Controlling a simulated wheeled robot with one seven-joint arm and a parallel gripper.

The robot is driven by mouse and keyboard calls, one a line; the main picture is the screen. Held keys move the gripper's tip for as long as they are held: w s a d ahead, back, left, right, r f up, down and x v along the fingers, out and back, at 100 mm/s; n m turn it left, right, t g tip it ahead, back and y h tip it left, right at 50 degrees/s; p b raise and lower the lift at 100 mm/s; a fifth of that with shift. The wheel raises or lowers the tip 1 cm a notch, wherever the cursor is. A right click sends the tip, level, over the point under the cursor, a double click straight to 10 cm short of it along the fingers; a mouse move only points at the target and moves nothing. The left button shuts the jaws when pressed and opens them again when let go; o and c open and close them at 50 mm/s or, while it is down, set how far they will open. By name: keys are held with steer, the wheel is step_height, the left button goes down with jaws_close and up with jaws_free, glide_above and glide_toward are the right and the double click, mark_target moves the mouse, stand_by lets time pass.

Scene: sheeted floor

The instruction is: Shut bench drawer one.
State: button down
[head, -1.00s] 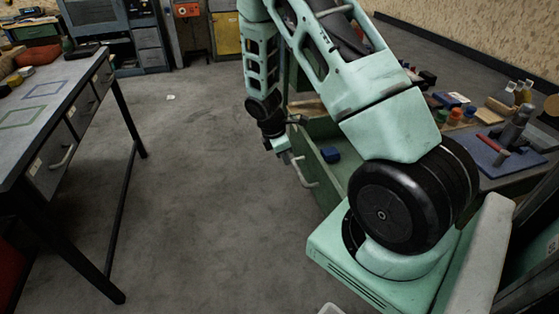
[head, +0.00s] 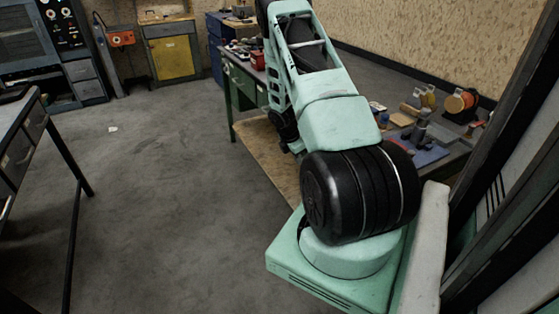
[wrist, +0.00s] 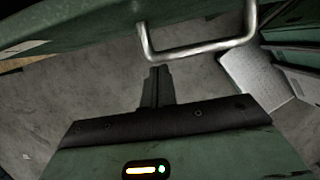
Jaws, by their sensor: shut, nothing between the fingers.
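In the wrist view a green drawer front (wrist: 95,33) with a bent metal bar handle (wrist: 200,52) crosses the top. My gripper (wrist: 156,74) points toward it, with its two narrow fingers together and empty. The fingertips are just below the left end of the handle in the picture; I cannot tell whether they touch the drawer front. In the head view the green bench (head: 240,88) stands behind my arm. My arm hides the gripper and the drawer there, so how far the drawer stands out is not visible.
A wooden lower board (head: 262,160) lies under the bench. Tools sit on a blue mat (head: 428,152) on the bench top at right. A grey table with drawers (head: 22,150) stands at left.

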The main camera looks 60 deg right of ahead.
steer(key=shift+s+d+p, duration=0.15)
steer(key=shift+s+d, duration=0.35)
steer(key=shift+d, duration=0.3)
steer(key=shift+s+d+p, duration=0.15)
steer(key=shift+s+d, duration=0.3)
steer(key=shift+d, duration=0.3)
steer(key=shift+s+d+p, duration=0.15)
steer(key=shift+s+d, duration=0.35)
steer(key=shift+d, duration=0.3)
steer(key=shift+s+d+r, duration=0.1)
steer(key=shift+d, duration=0.05)
steer(key=w+a+r, duration=0.4)
steer(key=a+r, duration=0.2)
steer(key=r, duration=0.4)
steer(key=shift+a, duration=0.3)
